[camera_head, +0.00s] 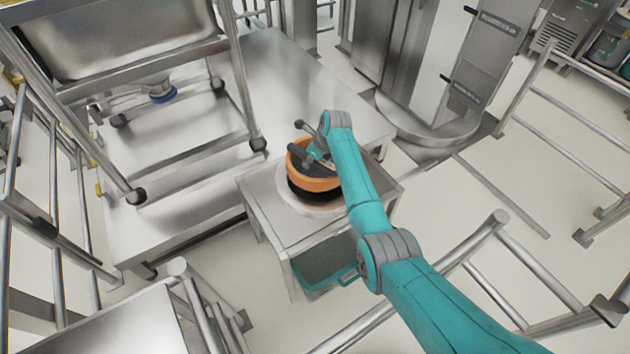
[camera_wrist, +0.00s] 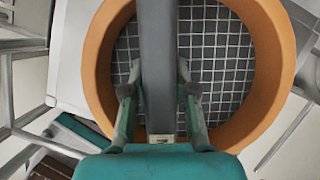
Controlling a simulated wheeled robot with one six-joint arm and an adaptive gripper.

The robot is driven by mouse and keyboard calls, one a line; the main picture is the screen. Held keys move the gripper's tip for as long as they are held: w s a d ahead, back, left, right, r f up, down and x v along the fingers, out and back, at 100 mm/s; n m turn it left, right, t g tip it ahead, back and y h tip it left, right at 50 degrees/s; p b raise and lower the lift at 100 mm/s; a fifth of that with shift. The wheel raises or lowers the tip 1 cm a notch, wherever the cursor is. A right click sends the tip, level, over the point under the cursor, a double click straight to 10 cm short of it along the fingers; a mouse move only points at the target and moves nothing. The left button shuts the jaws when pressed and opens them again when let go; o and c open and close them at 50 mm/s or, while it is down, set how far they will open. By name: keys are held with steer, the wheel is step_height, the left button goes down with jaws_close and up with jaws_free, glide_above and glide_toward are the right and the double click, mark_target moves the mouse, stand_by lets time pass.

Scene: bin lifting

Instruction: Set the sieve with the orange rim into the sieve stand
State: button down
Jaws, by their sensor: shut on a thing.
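The sieve with the orange rim (camera_head: 320,184) is at the small metal table in the head view. Its orange ring and square wire mesh (camera_wrist: 213,65) fill the wrist view. A dark grey bar (camera_wrist: 158,40) crosses over the mesh. My gripper (camera_head: 309,160) is shut on this bar, with one finger on each side of it in the wrist view (camera_wrist: 158,90). Below the orange rim is a black round band (camera_head: 312,196) on a pale round base (camera_head: 306,209), which looks like the sieve stand. I cannot tell whether the sieve touches it.
The small metal table (camera_head: 258,196) has a teal bin (camera_head: 322,268) beneath it. A large steel platform (camera_head: 285,70) and a wheeled steel frame (camera_head: 240,100) stand behind and left. Metal rails (camera_head: 465,245) run on the right. Pale floor is open between them.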

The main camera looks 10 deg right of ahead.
mark_target(323, 162)
steer(key=shift+d+f, duration=0.1)
steer(key=shift+f, duration=4.35)
steer(key=c, duration=0.9)
jaws_free()
steer(key=shift+f, duration=0.1)
steer(key=shift+v, duration=6.1)
